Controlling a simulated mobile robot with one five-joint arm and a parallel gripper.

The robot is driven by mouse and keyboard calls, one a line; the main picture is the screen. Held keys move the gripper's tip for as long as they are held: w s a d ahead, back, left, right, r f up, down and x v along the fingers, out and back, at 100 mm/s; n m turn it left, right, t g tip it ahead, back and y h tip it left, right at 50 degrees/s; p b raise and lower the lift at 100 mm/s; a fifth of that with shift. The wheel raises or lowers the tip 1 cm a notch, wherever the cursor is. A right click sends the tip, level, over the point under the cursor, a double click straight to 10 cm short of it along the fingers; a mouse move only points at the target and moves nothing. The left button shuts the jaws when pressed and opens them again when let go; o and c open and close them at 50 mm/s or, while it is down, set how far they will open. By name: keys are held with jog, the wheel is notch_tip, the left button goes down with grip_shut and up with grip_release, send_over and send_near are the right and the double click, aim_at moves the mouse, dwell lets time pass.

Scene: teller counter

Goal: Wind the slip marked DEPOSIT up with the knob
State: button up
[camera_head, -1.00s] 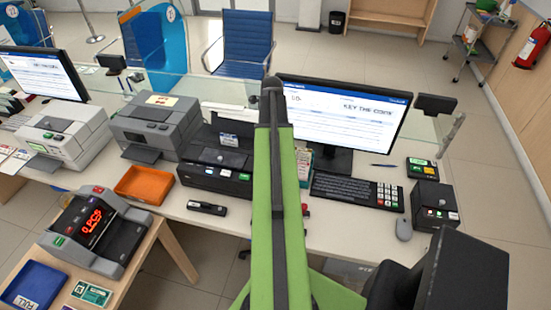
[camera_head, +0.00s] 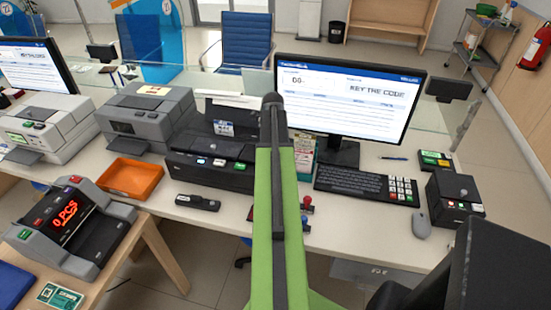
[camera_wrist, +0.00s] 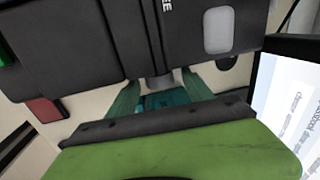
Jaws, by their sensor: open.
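My arm's green link hides my gripper in the head view. In the wrist view my gripper (camera_wrist: 160,97) shows as two teal-green fingers set apart, partly behind a dark bar. A short grey cylinder shows between or just beyond them, below a large dark device body; I cannot tell if they touch. In the head view a black device (camera_head: 210,172) with a row of buttons stands left of my arm. A small dark box with a round knob (camera_head: 463,192) stands at the right. I cannot read the word DEPOSIT on any slip.
A monitor (camera_head: 350,100), keyboard (camera_head: 362,184) and mouse (camera_head: 421,222) stand right of my arm. An orange tray (camera_head: 130,178), grey printer (camera_head: 145,118) and bill counter (camera_head: 70,225) are at the left. A stapler-like black item (camera_head: 198,202) lies at the counter's front edge.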

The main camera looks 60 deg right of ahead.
jog(key=shift+f, duration=0.1)
grip_shut()
jog(key=shift+s+a+f+h+b, duration=0.1)
jog(key=shift+a+f+h+b, duration=0.2)
jog(key=shift+h, duration=0.4)
jog(key=shift+s+a+f+t+h+b, duration=0.15)
jog(key=shift+t+h+b, duration=0.35)
jog(key=shift+h+b, duration=0.55)
jog(key=shift+t+h+b, duration=0.3)
jog(key=shift+h+b, duration=0.45)
jog(key=shift+b, duration=0.2)
jog(key=shift+h+b, duration=0.4)
jog(key=shift+b, duration=0.1)
jog(key=shift+r, duration=0.2)
grip_release()
